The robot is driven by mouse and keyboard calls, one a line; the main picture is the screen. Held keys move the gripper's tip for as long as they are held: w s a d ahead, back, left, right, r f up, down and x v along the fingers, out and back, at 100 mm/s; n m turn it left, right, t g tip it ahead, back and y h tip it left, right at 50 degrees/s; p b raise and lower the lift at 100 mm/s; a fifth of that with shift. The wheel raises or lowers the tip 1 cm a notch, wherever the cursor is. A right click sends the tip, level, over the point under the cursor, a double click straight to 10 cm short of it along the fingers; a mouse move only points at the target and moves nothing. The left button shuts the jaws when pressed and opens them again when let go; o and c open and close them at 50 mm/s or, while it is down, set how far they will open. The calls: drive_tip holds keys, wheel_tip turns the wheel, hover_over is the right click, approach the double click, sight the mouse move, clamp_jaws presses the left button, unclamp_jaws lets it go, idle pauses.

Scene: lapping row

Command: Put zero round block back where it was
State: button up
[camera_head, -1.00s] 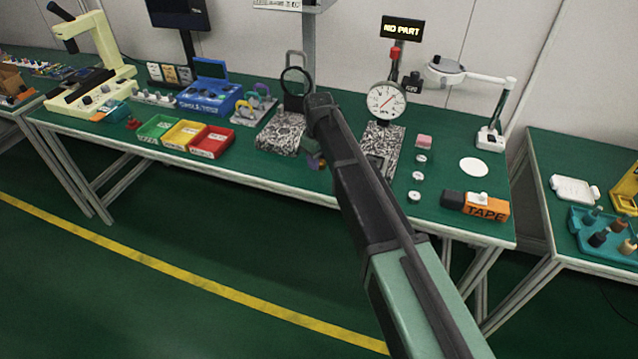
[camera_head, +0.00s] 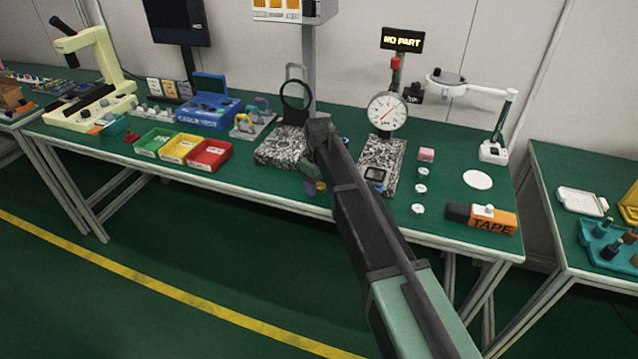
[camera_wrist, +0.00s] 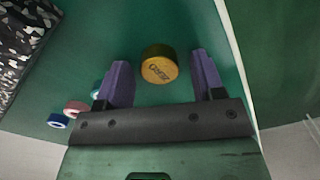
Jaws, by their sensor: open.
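The zero round block (camera_wrist: 158,68) is a yellow-gold disc with dark lettering on top. In the wrist view it lies on the green table top close to the table's pale front edge. My gripper (camera_wrist: 160,58) is open, with one purple finger on each side of the block and visible gaps between. In the head view my gripper (camera_head: 314,187) is low at the table's front edge, and a bit of yellow (camera_head: 321,186) shows beside a purple finger. My arm hides part of the table there.
A speckled stand (camera_head: 276,147) with a ring lens is behind my gripper. A dial gauge (camera_head: 387,111) on a speckled base is to the right, under a "NO PART" sign (camera_head: 402,39). Small round pieces (camera_wrist: 58,121) lie left in the wrist view. Coloured bins (camera_head: 180,148) stand left.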

sight(319, 185)
wheel_tip(319, 185, up, 12)
drive_tip(key=p, duration=1.2)
drive_tip(key=shift+r, duration=0.25)
drive_tip(key=s+d+m, duration=0.4)
drive_tip(key=s+d, duration=0.6)
drive_tip(key=s, duration=0.3)
drive_tip(key=s+d+m, duration=0.5)
drive_tip(key=s+d, duration=0.5)
drive_tip(key=s, duration=0.3)
drive_tip(key=shift+s+d+m, duration=0.15)
drive_tip(key=shift+d+m, duration=0.15)
drive_tip(key=shift+d, duration=0.1)
